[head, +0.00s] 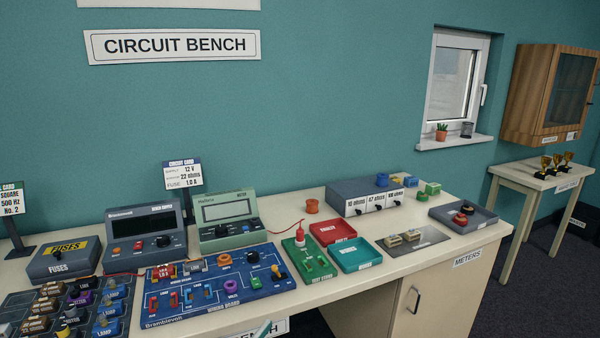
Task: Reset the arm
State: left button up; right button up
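Neither of my arms nor grippers shows in the head view. The circuit bench (330,275) runs across the lower part of the view, under a wall sign (175,46) reading CIRCUIT BENCH. A blue wiring board (205,312) with several coloured parts lies at its front. Behind the board stand a dark bench supply (146,238) and a green meter (228,222) with blank screens. A red probe (300,228) stands upright on a green block (309,262), with a red lead beside it.
A dark fuses box (64,262) and a parts tray (60,300) are at the left. Red (333,232) and teal (356,254) boxes, a blue-grey resistor box (365,197) and a grey tray (463,217) crowd the right. A trophy table (545,180) stands beyond.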

pick_arm(q)
jog(key=s+a+f+n+g+y, duration=0.1)
jog(key=s+a+f+g+y, duration=0.1)
jog(key=s+a+f, duration=0.3)
jog(key=s+a+f+n+g+y, duration=0.1)
jog(key=s+a+f, duration=0.4)
jog(key=f, duration=0.7)
jog(key=s+a+f+n+g+y, duration=0.1)
jog(key=s+a+f+g+y, duration=0.2)
jog(key=f, duration=0.6)
jog(key=s+a+y, duration=0.2)
jog(key=a, duration=0.1)
jog(key=shift+s+a+f, duration=0.15)
jog(key=shift+s+f, duration=0.05)
jog(key=shift+s, duration=0.2)
jog(key=c, duration=0.8)
jog(key=shift+o, duration=0.2)
